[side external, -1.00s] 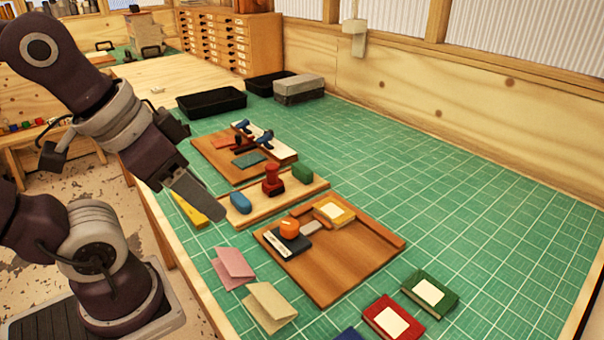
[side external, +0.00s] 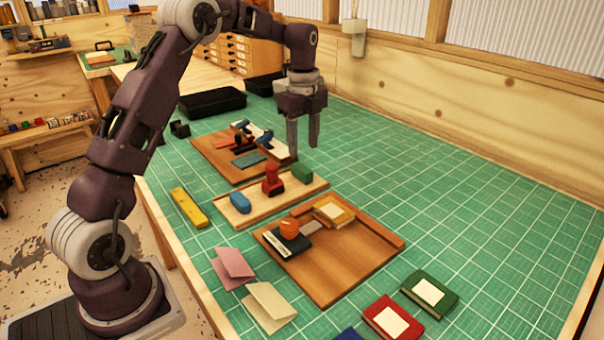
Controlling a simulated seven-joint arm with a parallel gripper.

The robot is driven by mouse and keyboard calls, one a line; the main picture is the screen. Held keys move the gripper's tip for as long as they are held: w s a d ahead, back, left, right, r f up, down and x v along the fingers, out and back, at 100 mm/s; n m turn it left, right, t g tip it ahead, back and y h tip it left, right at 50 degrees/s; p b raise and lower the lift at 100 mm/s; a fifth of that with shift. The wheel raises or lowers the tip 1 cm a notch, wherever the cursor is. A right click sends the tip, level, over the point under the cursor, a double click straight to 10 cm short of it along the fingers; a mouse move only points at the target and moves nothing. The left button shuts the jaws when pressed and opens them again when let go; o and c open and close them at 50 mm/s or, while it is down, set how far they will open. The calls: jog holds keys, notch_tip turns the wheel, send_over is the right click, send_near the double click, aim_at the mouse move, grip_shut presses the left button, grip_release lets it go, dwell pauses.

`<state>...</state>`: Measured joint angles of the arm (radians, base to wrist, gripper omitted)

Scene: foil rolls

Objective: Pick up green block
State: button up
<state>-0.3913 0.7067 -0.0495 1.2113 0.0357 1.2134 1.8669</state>
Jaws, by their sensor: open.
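The green block (side external: 302,174) is a small rounded piece at the right end of a light wooden tray (side external: 262,207). A red knobbed piece (side external: 272,181) stands to its left on the same tray, and a blue block (side external: 240,203) sits at the tray's left end. My gripper (side external: 303,148) points down above and just behind the green block in the picture. Its fingers are apart, with nothing seen between them. The fingertips look clear of the block; the exact height gap is hard to tell.
A wooden board (side external: 330,265) with an orange-knobbed piece (side external: 289,229) lies in front. Another board (side external: 215,155) with blue-handled tools lies behind. Black trays (side external: 212,102) stand farther back. Red (side external: 392,318) and green books (side external: 430,293) lie at front right. The green mat is clear at right.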

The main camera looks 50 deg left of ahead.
aim_at(302, 167)
jog(key=shift+m, duration=0.3)
jog(key=f, duration=0.8)
jog(key=shift+a+f, duration=0.1)
jog(key=shift+a, duration=0.25)
grip_shut()
